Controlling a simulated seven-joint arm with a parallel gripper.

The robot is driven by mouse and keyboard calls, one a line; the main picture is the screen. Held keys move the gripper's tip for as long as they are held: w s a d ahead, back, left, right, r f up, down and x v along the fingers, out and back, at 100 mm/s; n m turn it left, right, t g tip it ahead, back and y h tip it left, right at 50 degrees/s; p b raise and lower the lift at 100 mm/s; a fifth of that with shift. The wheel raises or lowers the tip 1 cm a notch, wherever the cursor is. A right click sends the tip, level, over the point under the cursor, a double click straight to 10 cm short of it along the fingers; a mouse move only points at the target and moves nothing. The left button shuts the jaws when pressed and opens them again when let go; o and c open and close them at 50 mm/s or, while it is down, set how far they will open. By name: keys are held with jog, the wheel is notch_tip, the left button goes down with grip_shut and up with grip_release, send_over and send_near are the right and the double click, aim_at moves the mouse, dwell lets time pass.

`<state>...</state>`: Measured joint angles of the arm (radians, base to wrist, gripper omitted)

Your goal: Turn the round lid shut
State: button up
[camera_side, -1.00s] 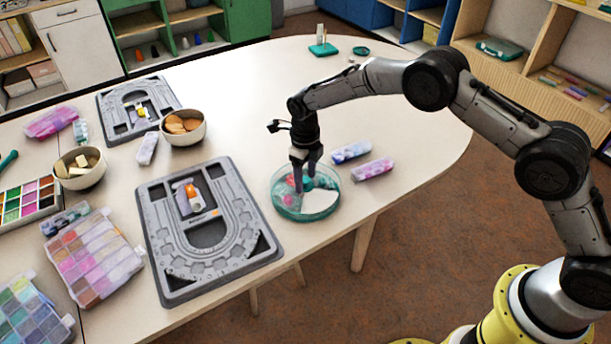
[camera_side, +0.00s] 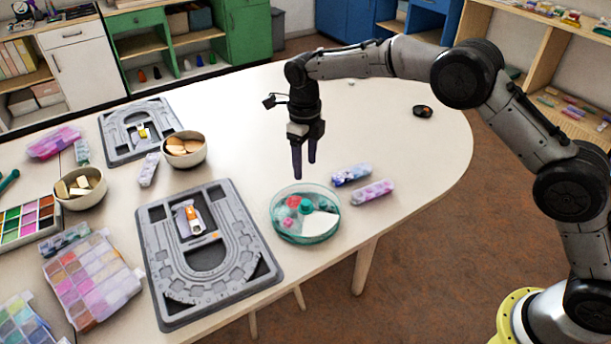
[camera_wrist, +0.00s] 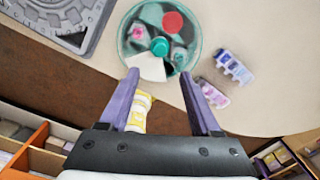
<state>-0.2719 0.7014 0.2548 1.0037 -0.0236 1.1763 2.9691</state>
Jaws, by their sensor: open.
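The round container (camera_side: 305,228) sits on the table near its front edge, right of the nearer bead board. It has a clear teal lid with a teal knob (camera_side: 306,206) on top. Pink, red and white contents show through it. In the wrist view the container (camera_wrist: 190,68) lies beyond my fingertips, with the knob (camera_wrist: 159,46) near its middle. My gripper (camera_side: 304,176) is open and empty, pointing down above the container and apart from it. I cannot tell whether the lid is fully seated.
The nearer grey bead board (camera_side: 245,262) lies left of the container. A blue-and-white bead box (camera_side: 352,174) and a pink one (camera_side: 373,192) lie close on its right. Two bowls (camera_side: 205,155) stand farther left.

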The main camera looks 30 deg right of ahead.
aim_at(306, 202)
jog(key=shift+r, duration=0.55)
notch_tip(306, 202, down, 14)
jog(key=n, duration=2.5)
jog(key=shift+d+r, duration=0.1)
jog(key=shift+d, duration=0.05)
grip_shut()
jog(key=shift+r, duration=0.1)
dwell(0.4)
